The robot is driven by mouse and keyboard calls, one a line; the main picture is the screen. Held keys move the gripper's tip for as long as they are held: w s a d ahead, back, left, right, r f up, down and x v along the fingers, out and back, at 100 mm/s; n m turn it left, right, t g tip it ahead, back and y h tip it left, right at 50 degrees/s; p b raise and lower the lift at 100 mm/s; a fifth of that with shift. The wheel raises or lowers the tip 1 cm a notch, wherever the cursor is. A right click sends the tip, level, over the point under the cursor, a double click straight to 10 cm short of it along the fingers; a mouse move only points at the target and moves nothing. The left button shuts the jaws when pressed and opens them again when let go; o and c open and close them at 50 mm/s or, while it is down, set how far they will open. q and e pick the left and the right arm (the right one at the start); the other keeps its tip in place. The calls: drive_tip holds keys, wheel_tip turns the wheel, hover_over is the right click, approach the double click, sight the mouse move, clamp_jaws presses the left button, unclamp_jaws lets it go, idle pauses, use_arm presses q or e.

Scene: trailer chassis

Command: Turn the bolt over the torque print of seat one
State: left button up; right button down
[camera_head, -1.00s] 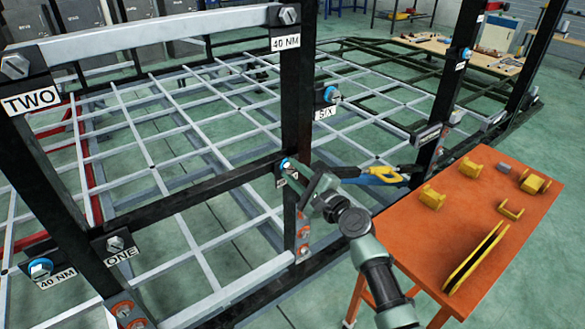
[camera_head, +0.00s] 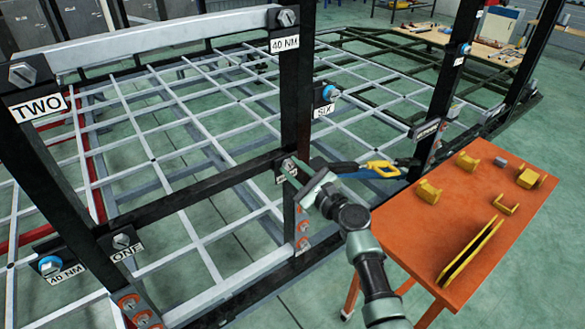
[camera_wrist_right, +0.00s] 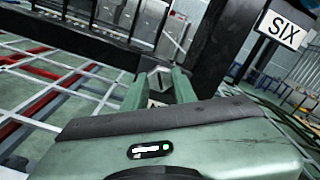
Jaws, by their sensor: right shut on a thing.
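The right gripper (camera_head: 289,173) is at a grey bolt head (camera_head: 288,163) on the middle black post. In the right wrist view its two green fingers (camera_wrist_right: 158,90) are on either side of the bolt head (camera_wrist_right: 158,77), shut on it. The label below this bolt is mostly hidden by the gripper. The label ONE (camera_head: 126,251) sits under a grey bolt (camera_head: 121,241) at lower left. A 40 NM print (camera_head: 66,273) is under a blue-collared bolt (camera_head: 50,265). The left gripper is out of view.
An orange table (camera_head: 455,215) with yellow parts stands at right, close to my right arm. A yellow-handled tool (camera_head: 380,169) lies behind the arm. Black rails and a grey grid surround the post.

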drive_tip(key=shift+s+f, duration=0.1)
drive_tip(key=shift+f, duration=0.45)
drive_tip(key=c, duration=1.4)
unclamp_jaws()
drive_tip(key=shift+o, duration=1.4)
drive_tip(key=shift+d+r, duration=0.1)
drive_tip(key=shift+d, duration=0.05)
drive_tip(key=shift+r, duration=0.3)
drive_tip(key=shift+s+d, duration=0.1)
drive_tip(key=shift+s, duration=0.05)
drive_tip(key=v, duration=0.7)
drive_tip(key=shift+s+d, duration=0.2)
drive_tip(key=shift+s, duration=0.05)
drive_tip(key=shift+f, duration=0.15)
